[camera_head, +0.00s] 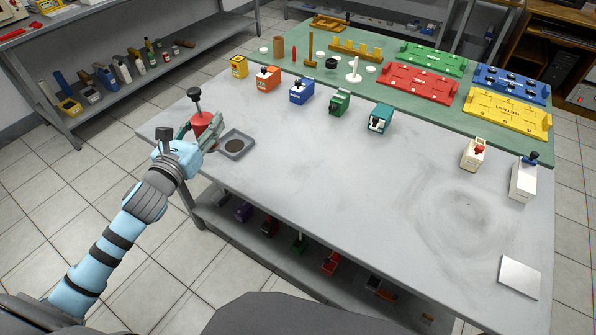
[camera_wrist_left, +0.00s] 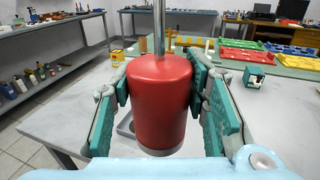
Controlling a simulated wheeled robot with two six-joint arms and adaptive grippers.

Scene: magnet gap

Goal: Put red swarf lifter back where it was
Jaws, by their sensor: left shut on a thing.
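The red swarf lifter (camera_head: 201,119) is a red cylinder with a thin metal rod and a dark knob on top. My left gripper (camera_head: 204,132) is shut around its body near the table's left corner. In the left wrist view the red swarf lifter (camera_wrist_left: 161,105) stands upright between the green finger pads of the left gripper (camera_wrist_left: 160,112). Whether its base touches the table I cannot tell. A grey square tray (camera_head: 250,147) with a dark round patch lies just right of the gripper, partly hidden behind the lifter in the wrist view. My right gripper is not in view.
Yellow, orange (camera_head: 267,79), blue (camera_head: 301,90), green (camera_head: 340,102) and teal (camera_head: 380,118) blocks line the grey table's far side. Behind them a green mat holds coloured plates. Two white blocks (camera_head: 523,178) and a pale square plate (camera_head: 519,277) are at right. The table's middle is clear.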

